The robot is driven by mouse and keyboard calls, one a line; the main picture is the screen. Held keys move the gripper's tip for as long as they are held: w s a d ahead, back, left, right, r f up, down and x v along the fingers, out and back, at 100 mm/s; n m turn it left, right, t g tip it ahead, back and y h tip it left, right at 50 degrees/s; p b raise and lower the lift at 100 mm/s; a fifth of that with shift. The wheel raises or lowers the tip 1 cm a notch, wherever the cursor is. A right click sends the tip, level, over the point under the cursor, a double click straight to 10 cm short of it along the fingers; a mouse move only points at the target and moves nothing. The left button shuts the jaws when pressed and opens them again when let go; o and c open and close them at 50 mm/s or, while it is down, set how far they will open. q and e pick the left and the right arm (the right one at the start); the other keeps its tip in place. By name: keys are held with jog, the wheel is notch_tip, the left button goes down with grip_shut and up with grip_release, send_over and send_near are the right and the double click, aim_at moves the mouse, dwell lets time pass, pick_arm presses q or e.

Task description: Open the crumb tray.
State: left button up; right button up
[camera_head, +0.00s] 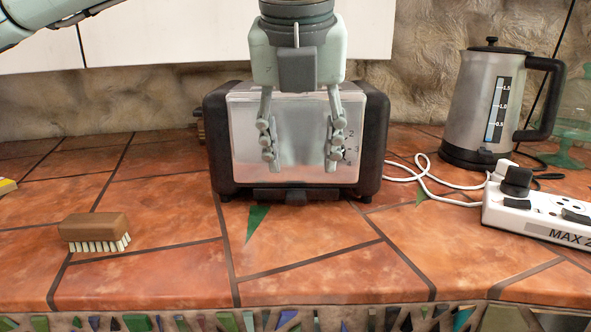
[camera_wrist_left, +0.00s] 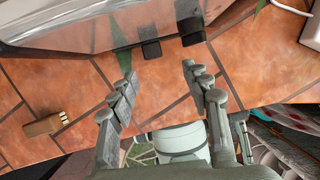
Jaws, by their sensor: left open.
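The toaster (camera_head: 245,130) stands on the tiled counter, silver-faced with black ends. The crumb tray (camera_head: 296,196) shows as a dark strip with a tab low on the toaster's front. In the left wrist view, a small dark tab (camera_wrist_left: 150,49) sticks out below the toaster's metal face (camera_wrist_left: 75,25). My left gripper (camera_head: 301,150) points down in front of the toaster, its fingers apart and empty. In the left wrist view its fingertips (camera_wrist_left: 160,78) are apart from the tab. The fingers cover part of the toaster's face and dial markings. My right gripper is not in view.
A wooden brush (camera_head: 93,230) lies at the left. A steel kettle (camera_head: 490,105) and a white power strip (camera_head: 545,215) stand at the right, with a white cable (camera_head: 425,178) running towards the toaster. The counter in front of the toaster is clear.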

aim_at(296, 196)
pick_arm(q)
jog(key=x, duration=0.4)
jog(key=a+x, duration=0.1)
jog(key=x, duration=0.1)
jog(key=shift+w+r+p, duration=0.1)
jog(key=shift+w+p, duration=0.2)
jog(key=shift+p, duration=0.05)
jog(key=shift+w+f, duration=0.2)
jog(key=shift+f, duration=0.3)
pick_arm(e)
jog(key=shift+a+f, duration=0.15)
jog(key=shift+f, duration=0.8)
pick_arm(q)
grip_shut()
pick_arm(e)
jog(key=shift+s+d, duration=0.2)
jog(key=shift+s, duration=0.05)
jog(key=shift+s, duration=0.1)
